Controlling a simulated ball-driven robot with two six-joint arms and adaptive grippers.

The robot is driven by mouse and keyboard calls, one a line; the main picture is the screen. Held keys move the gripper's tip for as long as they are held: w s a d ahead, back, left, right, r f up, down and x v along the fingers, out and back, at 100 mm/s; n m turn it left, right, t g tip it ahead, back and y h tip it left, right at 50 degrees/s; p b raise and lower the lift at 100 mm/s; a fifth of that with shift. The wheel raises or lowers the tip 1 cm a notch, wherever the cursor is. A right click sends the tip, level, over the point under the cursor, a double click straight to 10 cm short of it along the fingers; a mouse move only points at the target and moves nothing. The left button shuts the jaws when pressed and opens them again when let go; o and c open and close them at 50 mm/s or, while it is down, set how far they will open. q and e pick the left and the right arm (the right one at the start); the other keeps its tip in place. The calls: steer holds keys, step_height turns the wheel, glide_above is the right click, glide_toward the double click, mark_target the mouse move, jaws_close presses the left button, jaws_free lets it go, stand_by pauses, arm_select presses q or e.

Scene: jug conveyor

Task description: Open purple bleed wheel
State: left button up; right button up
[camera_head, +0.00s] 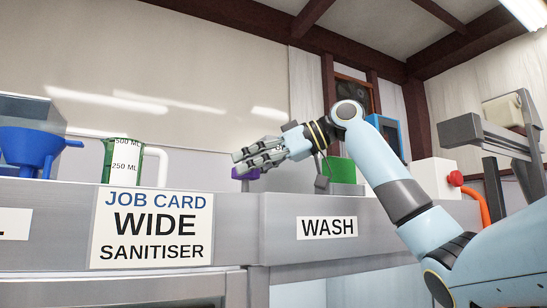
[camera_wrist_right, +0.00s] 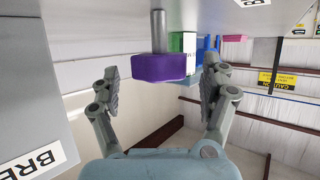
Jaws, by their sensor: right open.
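The purple bleed wheel (camera_wrist_right: 163,67) is a chunky purple knob on a grey stem (camera_wrist_right: 158,30) in the right wrist view. It appears between the two spread fingers of my right gripper (camera_wrist_right: 161,86), which is open and empty. Whether a finger touches the wheel cannot be told. In the head view part of the purple wheel (camera_head: 246,174) shows at the counter edge, mostly hidden behind the fingers of my right gripper (camera_head: 243,160). My left gripper is out of view.
The grey counter front carries a job card reading WIDE SANITISER (camera_head: 152,227) and a WASH label (camera_head: 327,228). A green measuring jug (camera_head: 122,160) and blue funnel (camera_head: 32,145) stand left.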

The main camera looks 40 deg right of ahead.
steer(key=v, duration=1)
steer(key=shift+s+d, duration=0.2)
steer(key=shift+s, duration=0.2)
